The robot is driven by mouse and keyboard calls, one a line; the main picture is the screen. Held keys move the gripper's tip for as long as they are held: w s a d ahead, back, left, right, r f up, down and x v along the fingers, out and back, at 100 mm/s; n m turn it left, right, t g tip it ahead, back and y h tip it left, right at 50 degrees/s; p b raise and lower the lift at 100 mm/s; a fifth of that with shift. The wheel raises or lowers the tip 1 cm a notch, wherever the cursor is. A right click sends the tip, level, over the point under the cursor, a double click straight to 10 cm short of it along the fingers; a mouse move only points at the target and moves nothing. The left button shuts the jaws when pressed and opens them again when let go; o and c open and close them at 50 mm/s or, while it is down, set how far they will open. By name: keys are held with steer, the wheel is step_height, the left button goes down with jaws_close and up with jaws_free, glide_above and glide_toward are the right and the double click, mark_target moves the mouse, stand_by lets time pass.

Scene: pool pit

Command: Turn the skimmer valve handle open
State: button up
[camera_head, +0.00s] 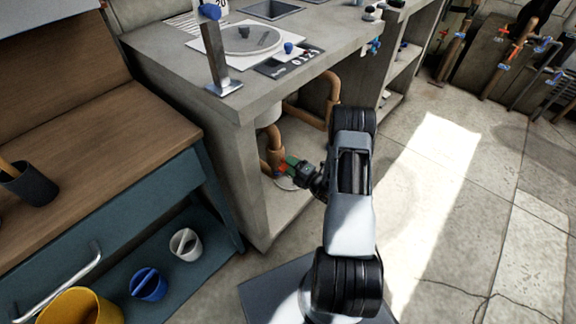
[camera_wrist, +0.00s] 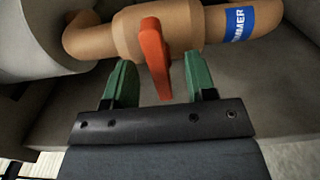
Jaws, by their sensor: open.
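The skimmer valve handle (camera_wrist: 154,52) is an orange-red lever on a tan pipe (camera_wrist: 185,22) in the wrist view. It points across the pipe, towards my gripper. A blue label (camera_wrist: 241,23) on the pipe shows the letters "MMER", the rest cut off or turned away. My gripper (camera_wrist: 157,72) is open, one green finger on each side of the handle, with visible gaps on both sides. In the head view my gripper (camera_head: 292,167) is under the concrete counter beside the copper-coloured pipe (camera_head: 273,146); the handle is too small there to make out clearly.
The concrete counter (camera_head: 160,48) overhangs the pipes, and its support wall (camera_head: 228,185) stands left of my gripper. A wooden bench (camera_head: 95,145) with cups below is at left. The floor at right is clear.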

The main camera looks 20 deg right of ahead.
steer(key=shift+x, duration=0.8)
steer(key=shift+c, duration=0.4)
steer(key=c, duration=0.8)
steer(key=shift+c, duration=0.2)
